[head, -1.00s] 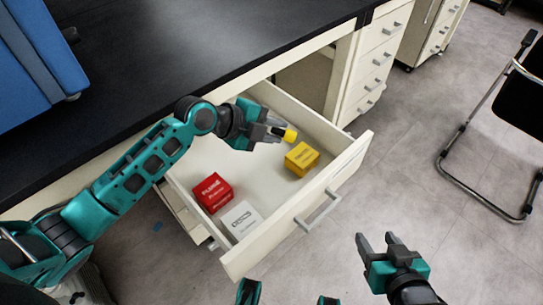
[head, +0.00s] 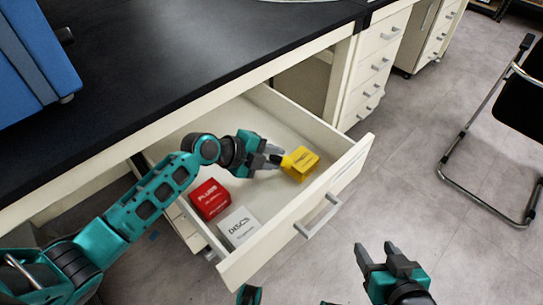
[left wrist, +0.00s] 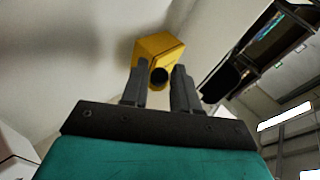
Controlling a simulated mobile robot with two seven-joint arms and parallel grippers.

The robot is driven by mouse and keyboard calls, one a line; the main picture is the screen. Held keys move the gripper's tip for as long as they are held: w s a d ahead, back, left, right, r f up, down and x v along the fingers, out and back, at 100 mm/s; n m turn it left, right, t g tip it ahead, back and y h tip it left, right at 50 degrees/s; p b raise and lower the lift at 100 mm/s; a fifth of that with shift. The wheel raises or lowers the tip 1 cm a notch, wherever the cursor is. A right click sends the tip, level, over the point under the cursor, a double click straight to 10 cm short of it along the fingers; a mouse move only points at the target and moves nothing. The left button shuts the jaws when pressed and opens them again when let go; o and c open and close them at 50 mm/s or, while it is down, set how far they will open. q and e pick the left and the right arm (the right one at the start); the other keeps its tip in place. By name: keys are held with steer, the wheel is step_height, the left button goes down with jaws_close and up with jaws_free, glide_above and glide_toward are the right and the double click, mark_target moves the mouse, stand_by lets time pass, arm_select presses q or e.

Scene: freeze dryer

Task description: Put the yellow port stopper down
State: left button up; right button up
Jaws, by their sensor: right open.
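The yellow port stopper (head: 286,161) is a small yellow plug with a dark end, low in the open drawer beside the yellow box. My left gripper (head: 276,157) is around its dark end, which shows as a black disc (left wrist: 160,76) between the fingertips (left wrist: 160,82) in the left wrist view. My right gripper (head: 376,253) is open and empty, outside the drawer.
The open drawer (head: 345,170) also holds the yellow box (head: 301,165), a red box (head: 210,198) and a white box (head: 239,228). The drawer floor behind my left gripper is free. The black bench top (head: 190,70) overhangs the drawer's back. A chair (head: 500,140) stands at right.

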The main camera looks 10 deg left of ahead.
arm_select(q)
steer(key=o, duration=0.4)
steer(key=shift+r, duration=0.1)
steer(key=shift+s+a+r, duration=0.1)
steer(key=shift+a+r, duration=0.05)
steer(key=p+v, duration=0.2)
steer(key=v, duration=0.9)
steer(key=shift+s+r+p, duration=0.15)
steer(key=shift+p, duration=0.2)
steer(key=shift+a, duration=0.15)
